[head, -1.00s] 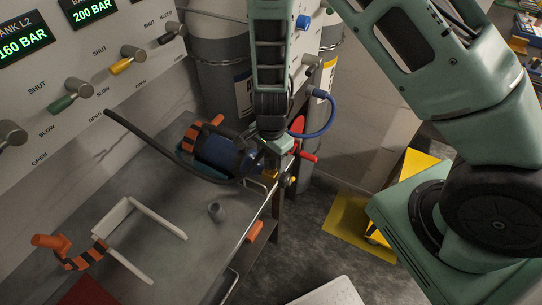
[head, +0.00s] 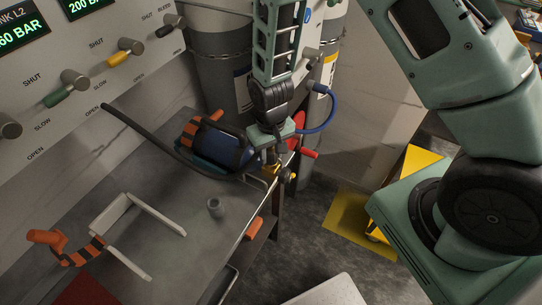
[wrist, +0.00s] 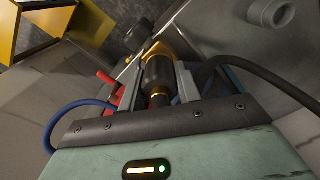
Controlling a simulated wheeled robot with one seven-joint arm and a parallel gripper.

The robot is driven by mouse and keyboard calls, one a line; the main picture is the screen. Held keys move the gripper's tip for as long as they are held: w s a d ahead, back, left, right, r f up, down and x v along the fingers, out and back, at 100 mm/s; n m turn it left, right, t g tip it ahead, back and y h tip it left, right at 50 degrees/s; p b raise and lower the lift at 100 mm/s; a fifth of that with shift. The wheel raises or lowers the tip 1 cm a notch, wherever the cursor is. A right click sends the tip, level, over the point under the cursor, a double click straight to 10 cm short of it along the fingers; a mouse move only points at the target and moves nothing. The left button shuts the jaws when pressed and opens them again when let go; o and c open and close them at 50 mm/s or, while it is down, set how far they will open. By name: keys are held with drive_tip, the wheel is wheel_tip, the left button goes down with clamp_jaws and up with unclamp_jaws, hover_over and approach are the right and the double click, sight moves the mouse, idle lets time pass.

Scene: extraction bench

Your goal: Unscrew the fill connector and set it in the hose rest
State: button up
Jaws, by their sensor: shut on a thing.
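My gripper (head: 270,160) is at the valve end of the blue cylinder (head: 222,148), which lies on the bench. In the wrist view my gripper (wrist: 156,88) is shut on the fill connector (wrist: 157,78), a dark ribbed sleeve between the fingers. A brass fitting (wrist: 158,50) sits directly beyond the sleeve; I cannot tell whether the thread is still engaged. The black hose (head: 150,137) runs past the cylinder toward my gripper. A grey open-topped cup (head: 215,208), likely the hose rest, stands on the bench and also shows in the wrist view (wrist: 270,14).
A valve panel (head: 90,55) stands behind. A blue hose (head: 330,115) and red handle (head: 308,153) are close to my gripper. Bench around the cup is clear.

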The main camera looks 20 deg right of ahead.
drive_tip(key=n, duration=1.3)
drive_tip(key=shift+p, duration=0.3)
drive_tip(key=o, duration=1.1)
